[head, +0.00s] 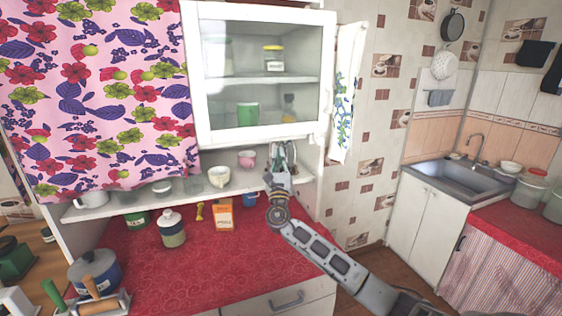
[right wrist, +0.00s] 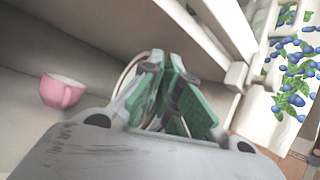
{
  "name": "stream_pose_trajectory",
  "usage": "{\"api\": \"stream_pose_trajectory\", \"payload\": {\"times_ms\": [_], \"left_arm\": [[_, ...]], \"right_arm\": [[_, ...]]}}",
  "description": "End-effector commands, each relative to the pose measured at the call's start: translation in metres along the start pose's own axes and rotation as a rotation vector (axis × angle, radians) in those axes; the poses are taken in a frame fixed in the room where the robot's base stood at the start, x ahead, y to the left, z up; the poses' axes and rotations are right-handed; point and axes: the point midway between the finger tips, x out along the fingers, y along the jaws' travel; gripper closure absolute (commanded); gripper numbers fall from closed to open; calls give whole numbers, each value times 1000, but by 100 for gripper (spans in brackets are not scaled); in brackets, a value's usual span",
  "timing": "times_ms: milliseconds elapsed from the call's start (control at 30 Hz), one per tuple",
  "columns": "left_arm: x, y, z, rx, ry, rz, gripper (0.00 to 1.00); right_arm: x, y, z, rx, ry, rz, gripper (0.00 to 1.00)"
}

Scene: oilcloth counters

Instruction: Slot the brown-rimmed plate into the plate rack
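My right gripper (head: 283,160) reaches up to the shelf under the glass cabinet, at its right end. In the right wrist view its green-padded fingers (right wrist: 172,85) are close together, but I cannot tell whether they are shut on anything. A thin curved pale rim with a brownish edge (right wrist: 127,73) shows just left of the fingers. It may be the brown-rimmed plate, mostly hidden behind them. I cannot make out the plate rack in either view. My left gripper is not in view.
A pink cup (right wrist: 60,91) stands left of the fingers on the shelf, with a pale bowl (head: 219,177) further left. On the red counter (head: 200,270) below stand an orange box (head: 223,215) and a jar (head: 172,229). A patterned towel (head: 345,95) hangs at right.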

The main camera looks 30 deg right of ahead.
Motion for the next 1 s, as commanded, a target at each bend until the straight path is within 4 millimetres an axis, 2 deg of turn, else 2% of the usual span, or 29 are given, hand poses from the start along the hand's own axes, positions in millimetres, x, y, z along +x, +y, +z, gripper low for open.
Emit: {"api": "stream_pose_trajectory", "payload": {"times_ms": [867,1000], "left_arm": [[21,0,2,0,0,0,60],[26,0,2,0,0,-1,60]], "right_arm": [[28,17,-18,0,-1,0,100],[24,18,-24,0,0,0,100]]}}
